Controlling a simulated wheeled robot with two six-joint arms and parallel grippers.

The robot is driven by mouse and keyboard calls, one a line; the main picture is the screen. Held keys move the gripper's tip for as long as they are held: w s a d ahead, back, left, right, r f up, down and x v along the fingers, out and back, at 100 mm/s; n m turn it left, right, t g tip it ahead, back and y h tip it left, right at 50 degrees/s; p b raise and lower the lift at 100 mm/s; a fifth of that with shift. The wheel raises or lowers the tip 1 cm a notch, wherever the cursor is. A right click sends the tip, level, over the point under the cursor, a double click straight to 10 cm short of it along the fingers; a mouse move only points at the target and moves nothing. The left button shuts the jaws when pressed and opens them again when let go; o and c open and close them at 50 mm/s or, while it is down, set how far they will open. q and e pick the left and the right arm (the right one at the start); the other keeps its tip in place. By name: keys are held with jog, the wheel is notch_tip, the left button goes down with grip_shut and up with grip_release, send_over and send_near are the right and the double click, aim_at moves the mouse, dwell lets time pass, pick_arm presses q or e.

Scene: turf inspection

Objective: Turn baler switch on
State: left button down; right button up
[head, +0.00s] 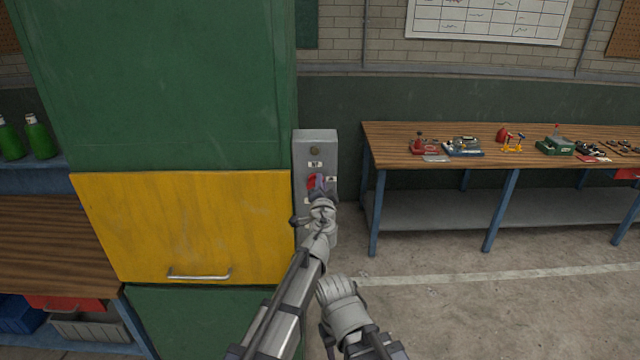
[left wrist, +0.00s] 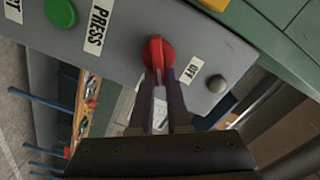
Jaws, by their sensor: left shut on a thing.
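The baler switch is a red rotary knob (head: 312,182) on a grey control box (head: 315,147) at the right edge of the green machine. In the left wrist view the knob (left wrist: 157,52) stands between a PRESS label (left wrist: 97,27) and an OFF label (left wrist: 189,70). Its raised grip runs nearly up and down in that picture. My left gripper (head: 321,186) is at the box, its two dark fingers (left wrist: 161,82) closed on either side of the knob's grip. It partly hides the knob in the head view.
A workbench (head: 390,142) with several tools stands right. The floor in front is clear.

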pick_arm(q)
jog(key=m, duration=0.3)
jog(key=f+m+b, duration=0.1)
jog(key=m, duration=0.2)
jog(key=shift+d+f, duration=0.1)
jog(key=shift+d, duration=0.05)
dwell(0.7)
jog(key=c, duration=0.9)
grip_release()
notch_tip(320, 180, up, 10)
jog(key=p, duration=1)
